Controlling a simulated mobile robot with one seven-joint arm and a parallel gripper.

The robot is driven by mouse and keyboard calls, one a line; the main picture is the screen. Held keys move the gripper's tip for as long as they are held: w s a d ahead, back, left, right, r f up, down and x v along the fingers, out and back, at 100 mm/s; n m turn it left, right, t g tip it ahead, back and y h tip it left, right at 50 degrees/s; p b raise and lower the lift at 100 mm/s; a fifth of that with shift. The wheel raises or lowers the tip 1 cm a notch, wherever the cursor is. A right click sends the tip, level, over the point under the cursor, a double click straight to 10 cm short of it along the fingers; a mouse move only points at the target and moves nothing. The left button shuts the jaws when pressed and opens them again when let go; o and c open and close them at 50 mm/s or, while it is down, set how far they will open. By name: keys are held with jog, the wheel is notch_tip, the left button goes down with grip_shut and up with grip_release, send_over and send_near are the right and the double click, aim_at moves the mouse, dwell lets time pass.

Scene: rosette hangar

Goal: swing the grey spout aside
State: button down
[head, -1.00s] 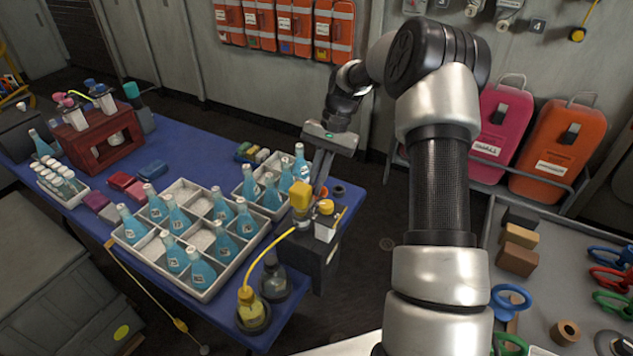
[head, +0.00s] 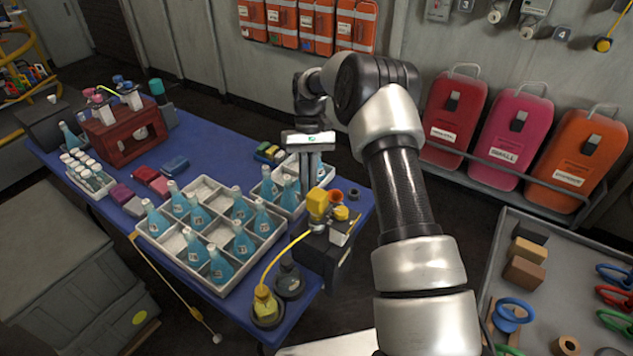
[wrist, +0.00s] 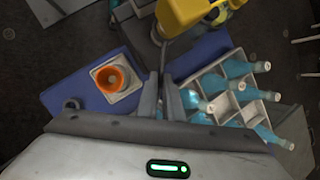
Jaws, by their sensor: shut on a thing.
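The grey spout (wrist: 168,50) shows in the wrist view as a thin dark grey piece running from below the yellow block to my fingers. My gripper (wrist: 163,76) is shut on its end. In the head view my gripper (head: 304,191) points down just left of and behind the yellow block (head: 318,203); the spout is hard to make out there.
White crates of blue bottles (head: 222,285) stand on the blue table (head: 95,150), close beside my gripper. A yellow hose (head: 285,252) runs to a yellow-topped container (head: 265,303) at the table's front corner. A grey tray with rings (head: 513,314) is at right.

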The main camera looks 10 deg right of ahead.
jog(key=shift+s+a+n+h, duration=0.15)
jog(key=shift+a+n+h, duration=0.2)
jog(key=shift+a+n, duration=0.45)
jog(key=shift+s+a+n+h, duration=0.1)
jog(key=shift+a+n+h, duration=0.35)
jog(key=shift+n, duration=0.55)
jog(key=shift+a, duration=0.15)
jog(key=c, duration=1.9)
grip_release()
jog(key=p+v, duration=0.1)
jog(key=v, duration=1.1)
jog(key=shift+p, duration=0.35)
